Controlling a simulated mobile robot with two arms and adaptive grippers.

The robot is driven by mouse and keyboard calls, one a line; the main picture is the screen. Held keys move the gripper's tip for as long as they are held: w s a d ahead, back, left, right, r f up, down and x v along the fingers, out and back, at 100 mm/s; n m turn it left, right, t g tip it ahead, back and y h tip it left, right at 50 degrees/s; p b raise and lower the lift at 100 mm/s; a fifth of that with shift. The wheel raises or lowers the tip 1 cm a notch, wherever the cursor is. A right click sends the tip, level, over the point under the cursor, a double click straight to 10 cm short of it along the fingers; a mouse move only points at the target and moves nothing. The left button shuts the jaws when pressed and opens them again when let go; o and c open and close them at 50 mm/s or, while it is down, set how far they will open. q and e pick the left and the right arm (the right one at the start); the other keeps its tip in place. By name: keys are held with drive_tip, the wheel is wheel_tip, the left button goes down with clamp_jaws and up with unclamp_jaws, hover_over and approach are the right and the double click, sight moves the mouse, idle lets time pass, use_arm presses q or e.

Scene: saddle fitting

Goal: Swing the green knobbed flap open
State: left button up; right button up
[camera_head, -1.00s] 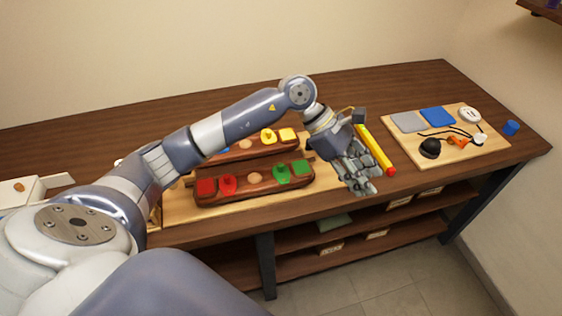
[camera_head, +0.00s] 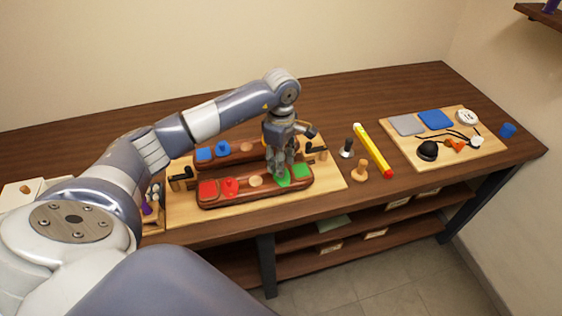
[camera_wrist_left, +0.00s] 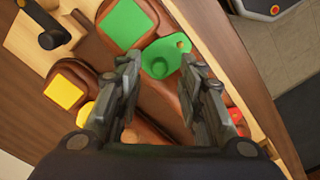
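The green knobbed flap (camera_wrist_left: 160,60) shows in the left wrist view as a rounded green piece with a hole near one end and a round knob. It lies next to a green square (camera_wrist_left: 126,22) on the brown saddle block. In the head view the flap (camera_head: 283,181) is partly hidden behind my left gripper (camera_head: 280,172), which points down over it, beside the green square (camera_head: 303,171). In the left wrist view my left gripper (camera_wrist_left: 168,82) has its two fingers apart, one on each side of the flap's near end. Contact cannot be told. My right gripper is not in view.
The front block (camera_head: 254,194) also carries a red flap (camera_head: 230,187) and red square (camera_head: 207,189). A back block holds blue pieces (camera_head: 205,153). Black clamps (camera_head: 316,149) stand at the board's side. A yellow level (camera_head: 373,151) and wooden peg (camera_head: 360,170) lie to the right.

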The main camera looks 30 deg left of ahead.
use_arm(q)
drive_tip(key=shift+f, duration=1.15)
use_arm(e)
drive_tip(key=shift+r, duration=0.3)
use_arm(q)
clamp_jaws()
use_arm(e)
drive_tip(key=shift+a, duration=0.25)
